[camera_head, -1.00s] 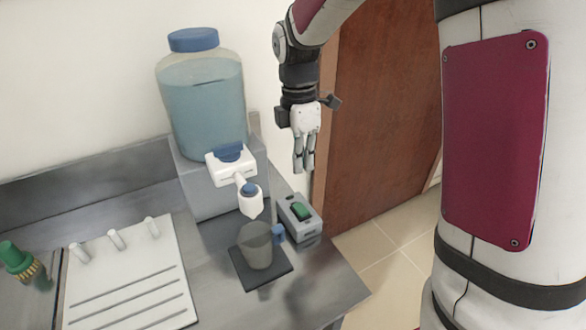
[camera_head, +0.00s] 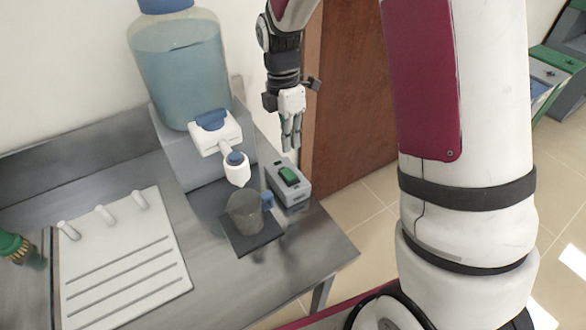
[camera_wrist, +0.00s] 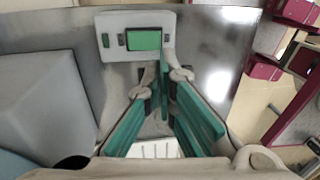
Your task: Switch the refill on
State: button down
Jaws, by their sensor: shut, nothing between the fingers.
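The switch box is a small light-grey box (camera_head: 297,195) with a green rocker (camera_head: 288,175), at the right of the metal table beside the cup. In the wrist view the box (camera_wrist: 111,43) and its green rocker (camera_wrist: 144,40) lie at the top, just beyond the fingertips. My gripper (camera_head: 291,146) points down above the box, shut and empty, apparently apart from it. It also shows in the wrist view (camera_wrist: 163,76). A water dispenser (camera_head: 183,90) with a white and blue tap (camera_head: 215,132) stands behind. Which way the rocker is tipped cannot be told.
A white grooved board (camera_head: 120,255) lies at the left. A brown door (camera_head: 352,110) is behind my arm. Floor is open right of the table.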

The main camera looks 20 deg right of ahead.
aim_at(291, 176)
jog(key=f, duration=0.3)
jog(key=s+f+p, duration=0.1)
jog(key=f, duration=0.5)
jog(key=shift+s+d+f, duration=0.15)
jog(key=shift+s+f, duration=0.25)
jog(key=shift+f, duration=0.3)
jog(key=shift+r, duration=0.15)
jog(key=shift+w, duration=0.15)
jog(key=shift+w+r, duration=0.3)
jog(key=shift+w, duration=0.3)
